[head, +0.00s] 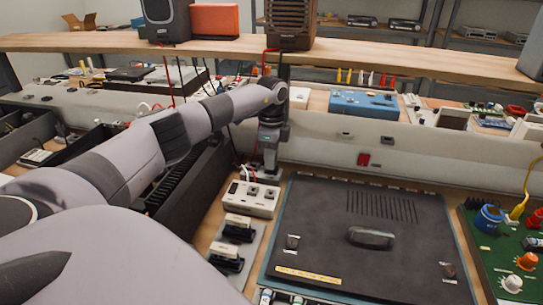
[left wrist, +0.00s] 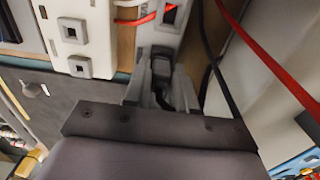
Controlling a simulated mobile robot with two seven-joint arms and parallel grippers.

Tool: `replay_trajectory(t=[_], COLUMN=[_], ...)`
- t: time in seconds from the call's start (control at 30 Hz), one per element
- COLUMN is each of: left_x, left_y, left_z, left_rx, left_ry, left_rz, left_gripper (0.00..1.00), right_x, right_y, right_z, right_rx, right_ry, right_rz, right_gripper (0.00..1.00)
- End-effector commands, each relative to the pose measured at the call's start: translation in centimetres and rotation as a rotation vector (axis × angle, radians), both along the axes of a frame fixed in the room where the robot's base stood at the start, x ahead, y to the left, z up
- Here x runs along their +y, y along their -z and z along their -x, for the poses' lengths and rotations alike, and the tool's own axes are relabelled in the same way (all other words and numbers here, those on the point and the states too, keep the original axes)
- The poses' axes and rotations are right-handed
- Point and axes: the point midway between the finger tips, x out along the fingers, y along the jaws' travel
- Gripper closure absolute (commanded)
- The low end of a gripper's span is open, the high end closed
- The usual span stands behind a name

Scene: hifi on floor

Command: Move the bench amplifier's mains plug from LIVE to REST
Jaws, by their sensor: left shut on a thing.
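My left gripper (head: 270,163) points down just behind a white socket block (head: 250,199) on the bench. In the left wrist view the gripper (left wrist: 162,92) is shut on a small dark piece that looks like the mains plug (left wrist: 160,68), mostly hidden between the fingers. I cannot read LIVE or REST labels, or tell whether the plug sits in an outlet. My right gripper is not in view.
A large dark flat unit with vent slots (head: 335,245) lies right of the block. Black modules (head: 232,240) stand in front of it. A green board (head: 500,255) is far right. A wooden shelf (head: 400,58) crosses above; red and black cables hang near the gripper.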

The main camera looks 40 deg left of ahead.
Motion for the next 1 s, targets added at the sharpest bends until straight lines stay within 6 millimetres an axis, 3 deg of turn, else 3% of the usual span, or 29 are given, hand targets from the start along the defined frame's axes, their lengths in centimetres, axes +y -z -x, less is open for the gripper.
replay_trajectory(t=[0.73, 0.77, 0.83, 1.0], left_x=[-0.02, -0.02, -0.01, -0.01], left_y=[0.41, 0.41, 0.41, 0.40], left_z=[0.01, 0.01, 0.00, 0.00], left_rx=[0.000, 0.000, 0.000, 0.000], left_ry=[0.000, 0.000, 0.000, 0.000], left_rz=[0.000, 0.000, 0.000, 0.000], left_gripper=[1.00, 0.68, 0.45, 0.45], right_x=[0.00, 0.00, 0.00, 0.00], right_y=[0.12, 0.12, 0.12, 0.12], right_z=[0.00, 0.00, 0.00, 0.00], right_rx=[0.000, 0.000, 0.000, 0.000], right_ry=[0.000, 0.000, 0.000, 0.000], right_rz=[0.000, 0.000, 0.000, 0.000], right_gripper=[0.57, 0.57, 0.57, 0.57])
